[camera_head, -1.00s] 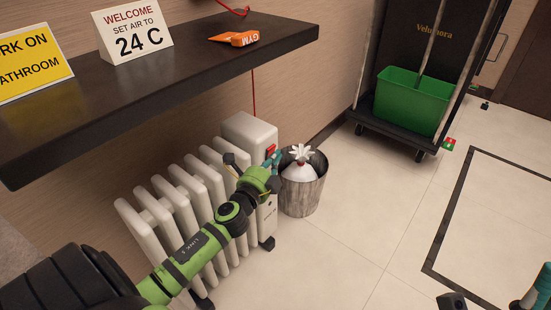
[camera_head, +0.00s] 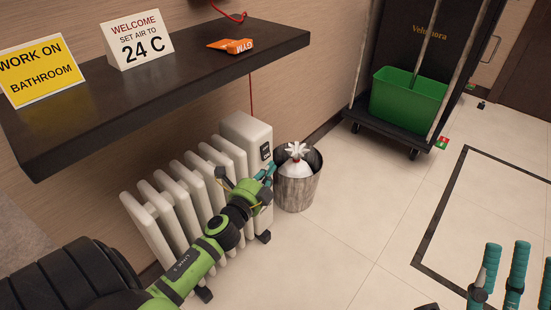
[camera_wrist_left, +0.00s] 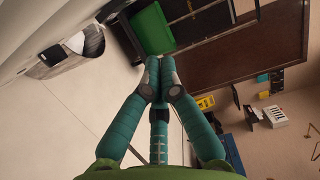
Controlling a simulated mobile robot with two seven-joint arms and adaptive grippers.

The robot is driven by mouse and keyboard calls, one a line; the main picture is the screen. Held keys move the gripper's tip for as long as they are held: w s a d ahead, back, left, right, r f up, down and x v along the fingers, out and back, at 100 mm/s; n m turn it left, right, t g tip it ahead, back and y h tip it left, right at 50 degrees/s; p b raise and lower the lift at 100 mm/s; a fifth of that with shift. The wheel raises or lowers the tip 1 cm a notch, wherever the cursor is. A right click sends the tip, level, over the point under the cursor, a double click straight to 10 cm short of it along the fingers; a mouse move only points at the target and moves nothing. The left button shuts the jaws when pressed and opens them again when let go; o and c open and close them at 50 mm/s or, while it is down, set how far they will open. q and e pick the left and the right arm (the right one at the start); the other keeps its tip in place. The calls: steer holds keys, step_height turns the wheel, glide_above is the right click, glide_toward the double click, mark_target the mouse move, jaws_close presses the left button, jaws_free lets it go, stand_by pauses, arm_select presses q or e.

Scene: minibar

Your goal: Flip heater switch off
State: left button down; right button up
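The white heater (camera_head: 185,205) stands on the floor under the dark shelf. Its switch (camera_head: 265,151) is on the control box at the heater's right end and looks black, with no red showing. My left gripper (camera_head: 268,171) is just below the switch, beside the heater's end and apart from the switch. In the left wrist view its teal fingers (camera_wrist_left: 160,75) meet at the tips, with nothing held. My right gripper (camera_head: 516,262) is at the lower right, its teal fingers spread and empty, far from the heater.
A metal bin (camera_head: 297,188) with a white bag stands close to the right of the heater. The dark shelf (camera_head: 150,95) overhangs the heater and carries signs and an orange tag. A cart with a green bucket (camera_head: 408,98) stands at the back. The floor in the middle is clear.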

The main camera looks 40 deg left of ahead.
arm_select(q)
steer(key=shift+s+d+r, duration=0.1)
steer(key=shift+s+d, duration=0.15)
steer(key=shift+s, duration=0.95)
steer(key=shift+s+d+r, duration=0.1)
steer(key=shift+s+d, duration=0.1)
steer(key=shift+s, duration=0.95)
arm_select(e)
steer(key=shift+w+f+m+g+h, duration=0.5)
steer(key=shift+w+f+h, duration=0.35)
steer(key=shift+w, duration=0.25)
